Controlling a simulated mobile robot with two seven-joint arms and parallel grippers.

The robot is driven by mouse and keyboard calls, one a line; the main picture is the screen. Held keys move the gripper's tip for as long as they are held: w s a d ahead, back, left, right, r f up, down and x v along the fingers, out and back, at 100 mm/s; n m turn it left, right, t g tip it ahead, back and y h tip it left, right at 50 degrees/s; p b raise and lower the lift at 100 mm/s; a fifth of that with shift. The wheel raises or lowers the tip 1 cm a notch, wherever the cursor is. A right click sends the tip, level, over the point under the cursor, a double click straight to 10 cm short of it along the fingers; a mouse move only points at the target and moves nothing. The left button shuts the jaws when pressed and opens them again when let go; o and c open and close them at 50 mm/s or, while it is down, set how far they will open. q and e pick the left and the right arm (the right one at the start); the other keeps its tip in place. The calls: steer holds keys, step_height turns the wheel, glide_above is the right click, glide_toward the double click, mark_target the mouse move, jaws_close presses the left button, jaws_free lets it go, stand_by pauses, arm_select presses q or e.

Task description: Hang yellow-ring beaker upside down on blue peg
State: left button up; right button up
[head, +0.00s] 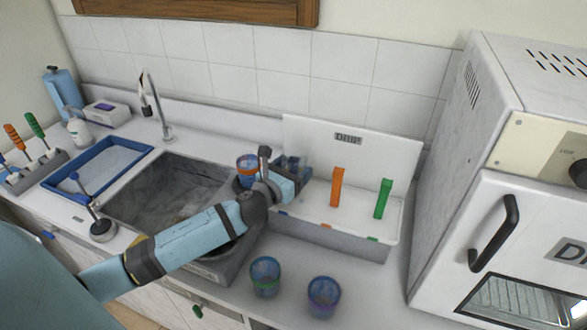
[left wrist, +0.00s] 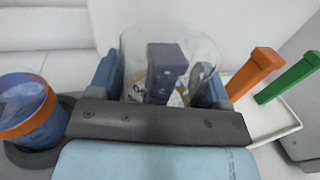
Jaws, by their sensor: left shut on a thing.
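My left gripper (head: 290,172) is at the left end of the white peg rack (head: 350,212), shut on a clear beaker. In the left wrist view the beaker (left wrist: 206,50) is between the two blue fingers (left wrist: 168,85), with yellowish patches low on it; a full ring cannot be made out. The dark blue peg (left wrist: 165,70) shows through or inside the clear wall. Whether the beaker encloses the peg or is in front of it is unclear. In the head view the gripper mostly hides beaker and peg. My right gripper is not in view.
An orange pin (head: 337,187) and green pin (head: 382,198) stand on the rack. An orange-ring beaker (head: 248,170) stands left of the gripper. Two beakers, green-ringed (head: 265,277) and purple-ringed (head: 323,297), stand on the front counter. The sink (head: 165,195) is left, an oven (head: 530,230) right.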

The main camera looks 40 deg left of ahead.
arm_select(q)
steer(key=shift+f, duration=0.45)
steer(key=o, duration=1)
steer(key=shift+s+b, duration=0.3)
steer(key=shift+s, duration=0.05)
steer(key=s+b, duration=0.2)
steer(key=s, duration=1.1)
steer(key=shift+s+a, duration=0.1)
